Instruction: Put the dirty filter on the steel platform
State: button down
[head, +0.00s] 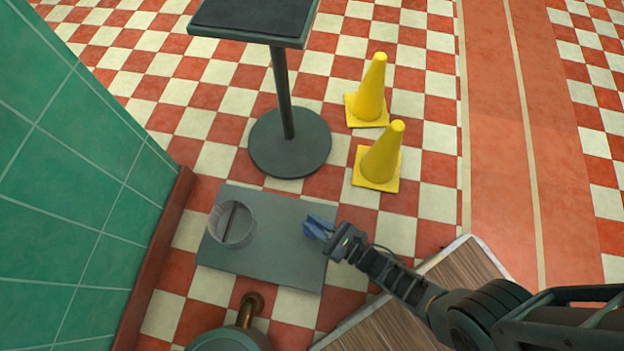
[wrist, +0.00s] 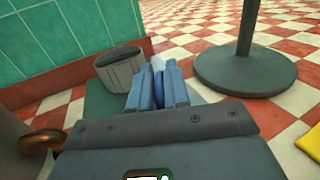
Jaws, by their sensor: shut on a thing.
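The filter (head: 215,222) is a round, pleated, greyish cylinder with a dark inside and a brown bar across it. It stands upright on the left part of a flat grey platform (head: 270,265). In the wrist view the filter (wrist: 122,72) is just left of my fingers, and a strip of platform (wrist: 98,104) shows under it. My gripper (head: 318,227) has blue fingers and is over the platform's right side, apart from the filter in the head view. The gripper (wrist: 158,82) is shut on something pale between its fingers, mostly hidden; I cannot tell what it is.
A dark pedestal stand (head: 290,150) is behind the platform. Two yellow cones (head: 370,95) (head: 381,158) stand to its right. A green tiled wall (head: 70,190) borders the left. A copper-spouted kettle (head: 250,308) is in front. A wooden surface (head: 385,325) lies under my arm.

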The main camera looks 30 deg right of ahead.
jog(key=shift+w+a+f, duration=0.25)
jog(key=shift+f, duration=0.05)
notch_tip(320, 180, down, 4)
jog(key=b, duration=0.3)
jog(key=shift+b, duration=0.35)
jog(key=shift+r, duration=0.15)
jog(key=c, duration=1.1)
grip_release()
